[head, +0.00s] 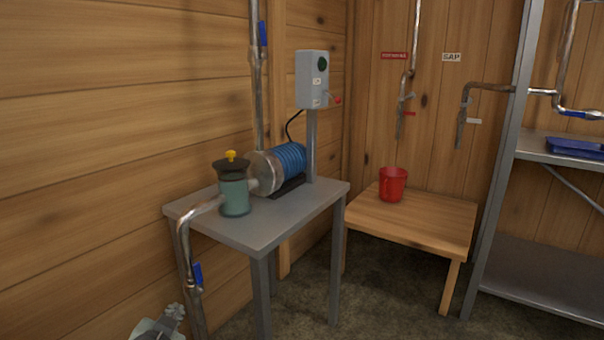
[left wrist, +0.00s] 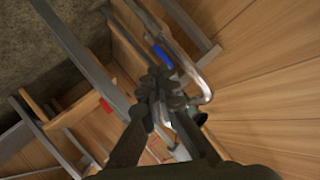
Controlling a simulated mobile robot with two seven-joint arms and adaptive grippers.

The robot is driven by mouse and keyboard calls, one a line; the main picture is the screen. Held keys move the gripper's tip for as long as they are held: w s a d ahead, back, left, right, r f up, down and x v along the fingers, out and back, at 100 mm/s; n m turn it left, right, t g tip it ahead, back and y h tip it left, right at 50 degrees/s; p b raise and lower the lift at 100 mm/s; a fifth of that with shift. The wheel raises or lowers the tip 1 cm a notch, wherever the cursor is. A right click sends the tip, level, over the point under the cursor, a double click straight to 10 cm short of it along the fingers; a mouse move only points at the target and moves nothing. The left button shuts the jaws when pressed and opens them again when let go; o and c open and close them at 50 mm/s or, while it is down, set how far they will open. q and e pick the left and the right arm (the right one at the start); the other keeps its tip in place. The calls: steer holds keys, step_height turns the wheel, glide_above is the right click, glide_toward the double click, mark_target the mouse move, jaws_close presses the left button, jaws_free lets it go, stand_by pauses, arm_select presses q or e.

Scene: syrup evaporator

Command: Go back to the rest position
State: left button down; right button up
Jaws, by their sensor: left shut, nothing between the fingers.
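My left gripper (head: 172,318) shows at the bottom left edge of the head view, low in front of the grey metal table and just left of its pipe. In the left wrist view its two dark fingers (left wrist: 161,88) come together at the tips, with nothing between them. Most of the left arm is outside the head view. My right gripper does not show in either view.
The grey table (head: 272,226) carries a green pump pot (head: 234,195), a blue motor (head: 290,160) and a switch box (head: 312,79). A pipe with a blue-handled valve (head: 197,274) drops at its left. A red bucket (head: 392,184) stands on a wooden table (head: 430,222). Metal shelves (head: 540,271) stand right.

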arm_select(q)
steer(key=s+f+n+g, duration=0.1)
steer(key=s+f+g, duration=0.4)
steer(key=s+f, duration=0.6)
steer(key=s+f+n+g, duration=0.2)
steer(key=s+f+g, duration=0.3)
steer(key=s+f, duration=0.7)
steer(key=s, duration=0.5)
steer(key=shift+s+a+h, duration=0.15)
steer(key=shift+s+h, duration=0.2)
steer(key=shift+h, duration=0.05)
